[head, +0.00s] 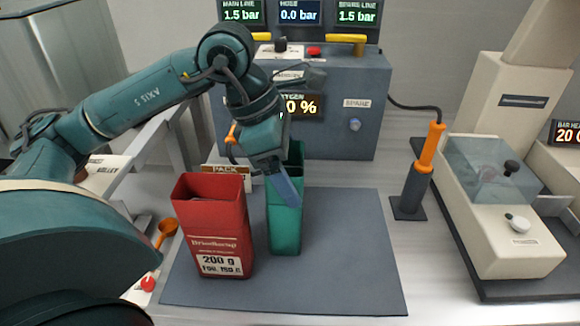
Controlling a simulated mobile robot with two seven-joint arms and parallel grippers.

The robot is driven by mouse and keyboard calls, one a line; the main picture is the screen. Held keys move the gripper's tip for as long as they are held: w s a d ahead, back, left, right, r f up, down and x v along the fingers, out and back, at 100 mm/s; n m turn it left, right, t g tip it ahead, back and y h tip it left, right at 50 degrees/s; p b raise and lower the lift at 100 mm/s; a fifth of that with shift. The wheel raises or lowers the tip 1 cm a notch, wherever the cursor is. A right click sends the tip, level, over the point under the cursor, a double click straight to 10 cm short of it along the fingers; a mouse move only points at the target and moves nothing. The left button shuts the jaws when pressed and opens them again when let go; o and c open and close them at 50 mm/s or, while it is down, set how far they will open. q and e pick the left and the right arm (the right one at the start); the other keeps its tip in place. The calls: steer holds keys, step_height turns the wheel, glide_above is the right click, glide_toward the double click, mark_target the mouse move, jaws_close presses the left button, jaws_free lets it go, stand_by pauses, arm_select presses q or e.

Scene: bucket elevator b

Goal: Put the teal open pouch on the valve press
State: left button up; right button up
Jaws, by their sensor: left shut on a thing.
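The teal open pouch (285,228) stands upright in the middle of the head view, just right of the red pouch. My left gripper (287,186) reaches down onto its top and is shut on its upper wall; the finger partly hides the pouch's opening. I cannot tell whether the pouch's base touches the grey mat. A beige machine (515,245) with a clear cover and a tall column stands at the right. It may be the valve press, but its label is too small to read. My right gripper is not in view.
An open red pouch (212,230) marked 200 g stands close left of the teal one on the grey mat (345,270). An orange-handled tool (430,150) stands upright between mat and machine. A grey gas panel (370,125) stands behind. The mat's right side is clear.

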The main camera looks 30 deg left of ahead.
arm_select(q)
steer(key=shift+f, duration=0.2)
steer(key=o, duration=0.7)
steer(key=shift+r, duration=0.1)
